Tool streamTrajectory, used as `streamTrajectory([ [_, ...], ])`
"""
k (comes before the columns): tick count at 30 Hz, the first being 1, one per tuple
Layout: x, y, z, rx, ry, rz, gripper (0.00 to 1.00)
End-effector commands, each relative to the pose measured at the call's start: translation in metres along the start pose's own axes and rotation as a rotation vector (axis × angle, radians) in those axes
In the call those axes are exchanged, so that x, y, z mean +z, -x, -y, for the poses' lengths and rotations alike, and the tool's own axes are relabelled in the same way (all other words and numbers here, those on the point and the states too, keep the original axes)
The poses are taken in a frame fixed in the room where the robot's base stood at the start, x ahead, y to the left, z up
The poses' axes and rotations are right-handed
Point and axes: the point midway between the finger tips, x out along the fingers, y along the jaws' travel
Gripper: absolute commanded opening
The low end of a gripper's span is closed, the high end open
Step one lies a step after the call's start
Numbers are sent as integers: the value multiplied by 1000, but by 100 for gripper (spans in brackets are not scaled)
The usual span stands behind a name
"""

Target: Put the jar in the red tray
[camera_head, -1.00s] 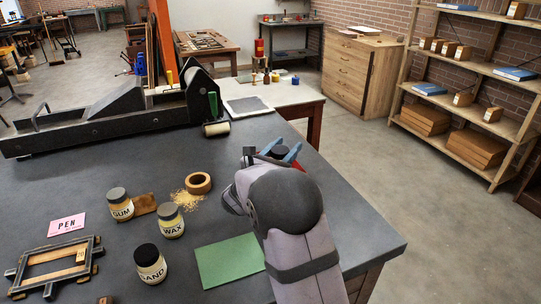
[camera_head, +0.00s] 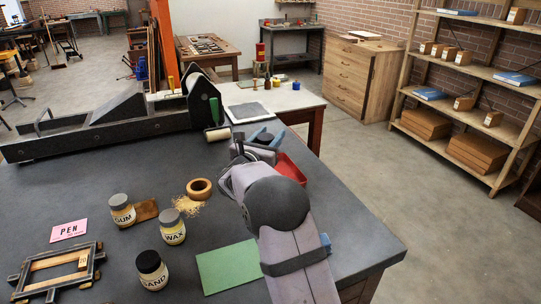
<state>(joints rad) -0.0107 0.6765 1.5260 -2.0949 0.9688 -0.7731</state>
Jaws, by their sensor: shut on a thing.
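My gripper (camera_head: 266,137) is over the far right part of the dark bench, its blue-grey fingers shut on a jar (camera_head: 265,139). Only the jar's dark lid shows between the fingers; its body and label are hidden. The red tray (camera_head: 291,169) lies just to the right of and nearer than the gripper, partly hidden by my arm. The jar appears beyond the tray's visible part; I cannot tell its height. Three other jars, gum (camera_head: 122,211), wax (camera_head: 173,227) and sand (camera_head: 151,271), stand upright on the bench at left.
A green sheet (camera_head: 227,266), a pink PEN card (camera_head: 68,229) and a wood-and-metal frame (camera_head: 57,270) lie nearer. A long dark press (camera_head: 110,126) and a roller (camera_head: 217,133) stand along the back.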

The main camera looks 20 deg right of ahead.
Motion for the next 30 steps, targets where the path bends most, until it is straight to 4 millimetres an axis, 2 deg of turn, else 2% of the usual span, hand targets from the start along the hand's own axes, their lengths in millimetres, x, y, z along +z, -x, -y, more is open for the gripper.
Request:
streamTrajectory([
  [6,-21,0,0,0,0,3,0],
  [14,-27,0,0,0,0,3,0],
  [23,-58,0,0,0,0,3,0],
  [30,-60,0,0,0,-2,4,0],
])
